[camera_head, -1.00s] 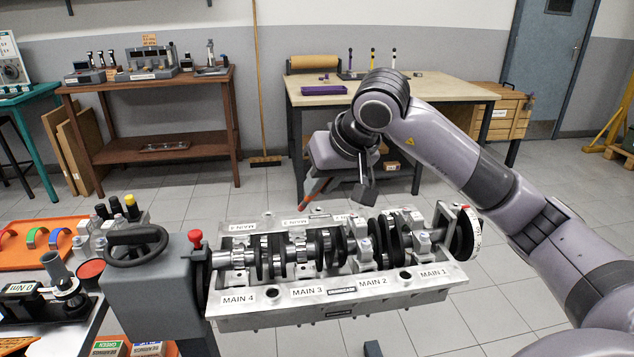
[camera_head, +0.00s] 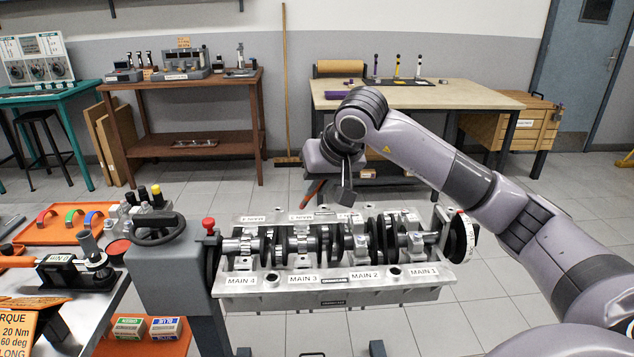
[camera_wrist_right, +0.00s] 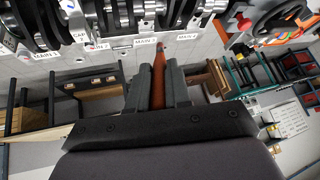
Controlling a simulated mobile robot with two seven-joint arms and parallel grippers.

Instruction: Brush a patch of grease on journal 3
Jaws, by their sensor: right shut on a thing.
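The engine block (camera_head: 250,292) holds a crankshaft (camera_head: 328,238) with several journals; the front rail reads MAIN 4, MAIN 3, MAIN 2, MAIN 1 from left to right. Journal 3 (camera_head: 303,242) lies behind the MAIN 3 label. My right gripper (camera_head: 327,190) is above the block's far side. It is shut on a slim orange-brown brush (camera_head: 312,189), whose handle also shows between the two fingers in the right wrist view (camera_wrist_right: 158,82). The brush points toward the block, near the MAIN 3 label there. I cannot make out bristles or grease. My left gripper is out of view.
A grey stand with a handwheel (camera_head: 158,228) is at the block's left end, and a dial wheel (camera_head: 460,238) at its right. A bench (camera_head: 60,310) with tools stands at the left. A wooden workbench (camera_head: 440,95) and brown shelf (camera_head: 190,83) stand behind.

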